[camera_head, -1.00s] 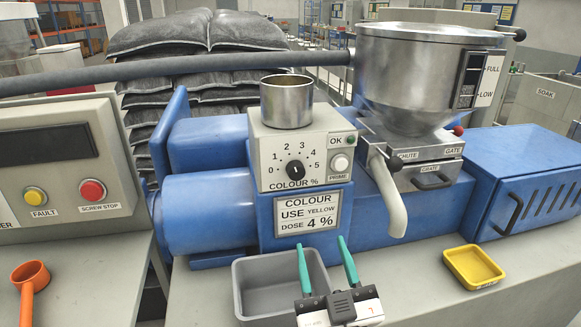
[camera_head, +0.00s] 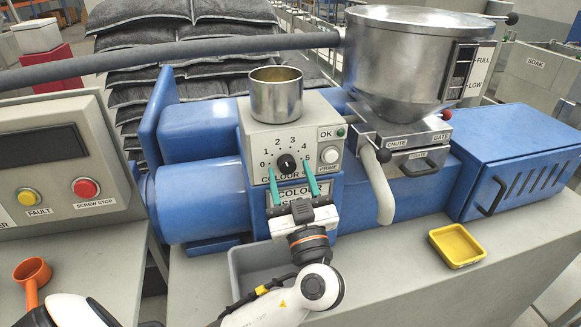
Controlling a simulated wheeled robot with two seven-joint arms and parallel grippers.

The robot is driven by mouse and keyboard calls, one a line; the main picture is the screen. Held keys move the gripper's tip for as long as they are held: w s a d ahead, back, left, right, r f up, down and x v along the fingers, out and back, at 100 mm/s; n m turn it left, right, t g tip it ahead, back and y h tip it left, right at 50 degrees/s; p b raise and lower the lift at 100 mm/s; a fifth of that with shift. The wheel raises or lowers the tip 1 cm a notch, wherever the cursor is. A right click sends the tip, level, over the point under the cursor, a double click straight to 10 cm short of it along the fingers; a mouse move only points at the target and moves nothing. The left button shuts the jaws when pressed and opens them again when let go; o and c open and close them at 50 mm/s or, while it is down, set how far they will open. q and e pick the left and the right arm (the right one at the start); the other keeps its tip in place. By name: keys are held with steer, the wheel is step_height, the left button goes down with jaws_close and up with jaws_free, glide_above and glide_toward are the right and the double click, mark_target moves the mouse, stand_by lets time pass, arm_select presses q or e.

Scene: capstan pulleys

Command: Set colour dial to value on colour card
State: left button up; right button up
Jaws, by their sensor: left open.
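The black colour dial (camera_head: 286,163) is on the front of the pale dosing unit (camera_head: 257,145), on a scale from 0 to 5. I cannot clearly tell where its pointer stands. The colour card (camera_head: 293,191) below it is mostly hidden by my gripper; a second ago it read use yellow, dose 4 %. My left gripper (camera_head: 289,168) is open, with green fingers pointing up at the panel. In the picture its fingertips lie on either side of the dial; I cannot tell whether they touch it. My right gripper is not in view.
A metal cup (camera_head: 276,95) sits on top of the dosing unit. The prime button (camera_head: 330,154) and the white curved chute pipe (camera_head: 379,187) are close to the right of the dial. A grey bin (camera_head: 248,262) is below, partly behind my arm. A yellow tray (camera_head: 457,244) lies right.

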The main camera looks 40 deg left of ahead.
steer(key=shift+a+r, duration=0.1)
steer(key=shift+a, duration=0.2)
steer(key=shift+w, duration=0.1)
